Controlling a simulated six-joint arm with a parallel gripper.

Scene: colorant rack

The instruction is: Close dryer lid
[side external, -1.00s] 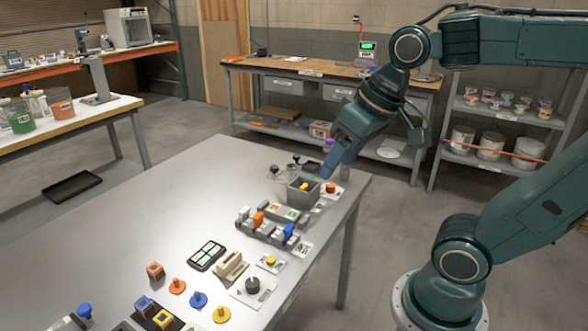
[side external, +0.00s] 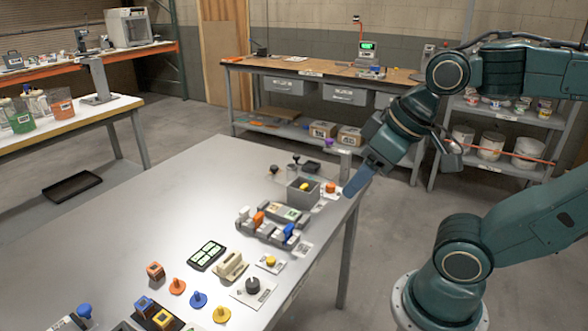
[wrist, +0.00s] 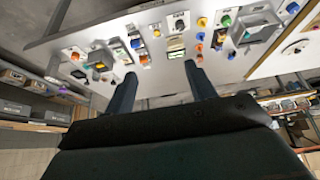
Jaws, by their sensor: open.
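A small grey open-topped box (side external: 301,197), probably the dryer, stands near the table's far right corner with a yellow piece (side external: 304,187) inside. It also shows in the wrist view (wrist: 101,57) at the upper left. A dark flat piece (side external: 312,167) lies just behind it; I cannot tell whether this is the lid. An orange knob (side external: 330,187) sits beside the box. My gripper (side external: 352,188) is right of the box, by the table's right edge, apart from it. In the wrist view my gripper's fingers (wrist: 161,92) are spread wide with nothing between them.
Grey racks with orange, white and blue pieces (side external: 270,226) stand in front of the box. A black tray with pale cells (side external: 207,255), a beige block (side external: 230,266) and several coloured knobs lie nearer.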

